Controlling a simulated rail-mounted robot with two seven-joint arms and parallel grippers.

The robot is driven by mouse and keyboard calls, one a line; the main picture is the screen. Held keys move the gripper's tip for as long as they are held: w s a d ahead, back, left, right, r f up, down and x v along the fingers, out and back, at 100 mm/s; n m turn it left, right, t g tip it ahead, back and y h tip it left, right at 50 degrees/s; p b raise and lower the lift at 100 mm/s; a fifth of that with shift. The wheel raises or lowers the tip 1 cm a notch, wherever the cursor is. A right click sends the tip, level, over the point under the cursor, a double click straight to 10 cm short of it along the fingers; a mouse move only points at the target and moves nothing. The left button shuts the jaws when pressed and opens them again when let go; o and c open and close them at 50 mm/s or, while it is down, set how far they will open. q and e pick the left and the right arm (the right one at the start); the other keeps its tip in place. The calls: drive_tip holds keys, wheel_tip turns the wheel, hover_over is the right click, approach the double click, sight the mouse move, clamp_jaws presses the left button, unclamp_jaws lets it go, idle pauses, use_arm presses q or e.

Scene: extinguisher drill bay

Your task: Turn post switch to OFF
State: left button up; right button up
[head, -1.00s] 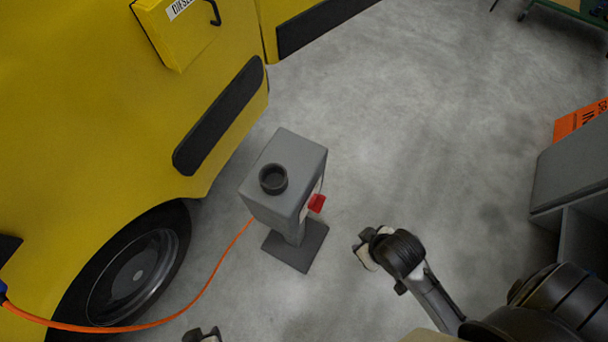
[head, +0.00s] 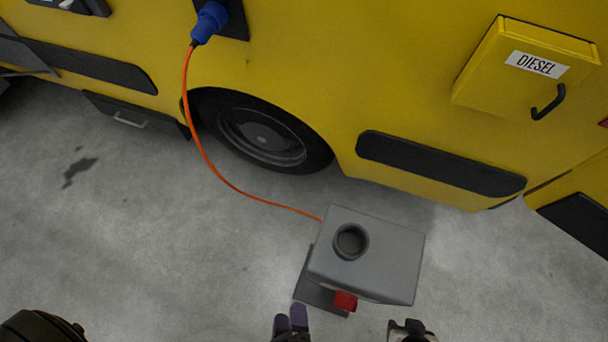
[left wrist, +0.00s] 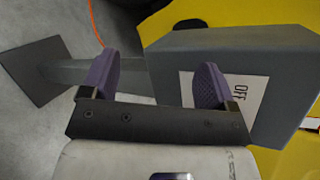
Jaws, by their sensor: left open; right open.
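The grey post box (head: 385,262) stands on its foot plate in the head view, with a dark round socket on top. Its red switch (head: 345,301) sticks out low on the near side. In the left wrist view the box's side (left wrist: 240,50) carries a white label (left wrist: 242,92) reading OFF. My left gripper (head: 289,316) is open and empty, left of and slightly nearer than the switch. Its purple fingers (left wrist: 155,86) cover part of the post and label. The switch cannot be made out in the wrist view. My right gripper (head: 410,328) is at the bottom edge, right of the switch, partly cut off.
A yellow truck (head: 330,60) stands behind the post, with a diesel box (head: 525,68) and a wheel (head: 262,137). An orange cable (head: 212,165) runs from a blue plug (head: 209,22) to the post. Bare floor (head: 150,240) lies to the left.

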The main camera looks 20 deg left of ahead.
sight(344, 306)
use_arm(q)
drive_tip(key=s+d+r+m+t+h+b, duration=0.1)
drive_tip(key=s+d+r+m+t+h, duration=0.15)
drive_tip(key=d+m, duration=0.2)
drive_tip(key=s+d+r+m+t+h, duration=0.2)
drive_tip(key=s+d+m, duration=0.15)
drive_tip(key=d, duration=0.25)
drive_tip(key=shift+n+t, duration=0.25)
drive_tip(key=shift+n, duration=0.05)
drive_tip(key=shift+w+a+r+b, duration=0.15)
drive_tip(key=shift+w+b, duration=0.4)
drive_tip(key=shift+w, duration=2.75)
drive_tip(key=shift+w+a+b, duration=0.1)
drive_tip(key=shift+w+b, duration=0.45)
drive_tip(key=shift+w, duration=2.7)
drive_tip(key=c, duration=0.9)
